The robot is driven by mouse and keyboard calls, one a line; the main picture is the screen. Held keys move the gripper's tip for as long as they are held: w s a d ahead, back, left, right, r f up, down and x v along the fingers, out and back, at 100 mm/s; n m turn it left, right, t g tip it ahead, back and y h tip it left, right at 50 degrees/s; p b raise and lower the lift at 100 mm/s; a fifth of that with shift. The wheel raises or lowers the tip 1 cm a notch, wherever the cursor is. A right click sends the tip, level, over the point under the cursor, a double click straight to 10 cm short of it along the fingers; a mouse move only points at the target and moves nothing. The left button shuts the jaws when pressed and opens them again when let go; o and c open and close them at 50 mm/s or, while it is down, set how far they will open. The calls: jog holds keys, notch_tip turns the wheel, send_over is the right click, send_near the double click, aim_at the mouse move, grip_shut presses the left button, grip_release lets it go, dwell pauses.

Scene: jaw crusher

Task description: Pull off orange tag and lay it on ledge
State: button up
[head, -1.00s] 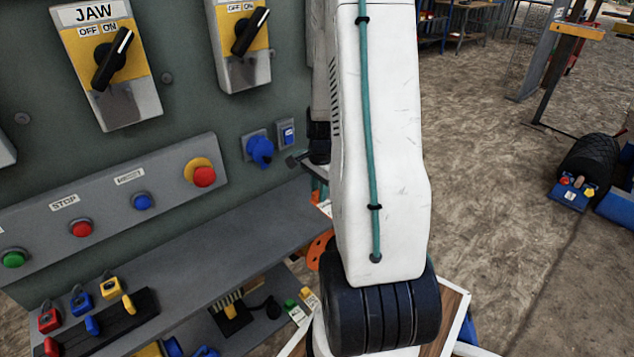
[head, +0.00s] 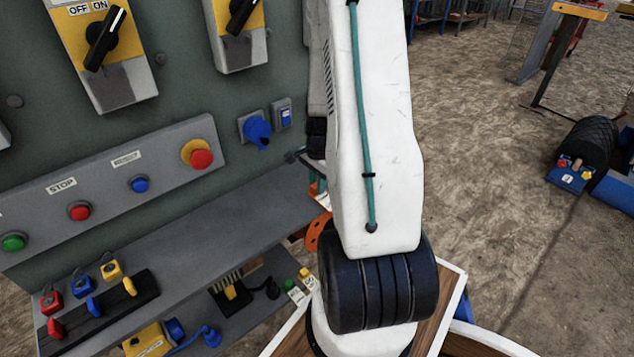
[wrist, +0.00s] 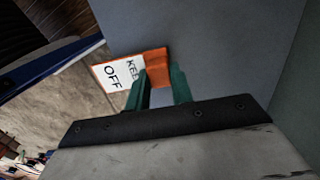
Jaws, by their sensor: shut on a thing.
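The orange tag (wrist: 154,56) shows in the wrist view with a white face printed "OFF" and a partly covered word above it. My gripper (wrist: 161,88) has green fingers and is shut on the tag's orange end. The white part sticks out to the left over the ground, past the edge of a grey surface. In the head view my arm hides most of the gripper; a bit of orange and white (head: 323,200) shows beside the arm. The grey ledge (head: 215,222) runs below the button row. I cannot tell whether the tag touches it.
A blue knob (head: 256,131) sits on the panel just above the ledge's right end. Red, blue and yellow padlocks (head: 82,292) stand at its left end. A lower shelf holds several small items. An orange piece with holes (head: 318,232) is beside my arm. The ledge's middle is clear.

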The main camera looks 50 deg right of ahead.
jog(key=shift+f, duration=0.4)
jog(key=o, duration=1)
jog(key=shift+o, duration=0.2)
jog(key=r, duration=0.7)
jog(key=shift+d+r, duration=0.2)
jog(key=shift+r, duration=0.2)
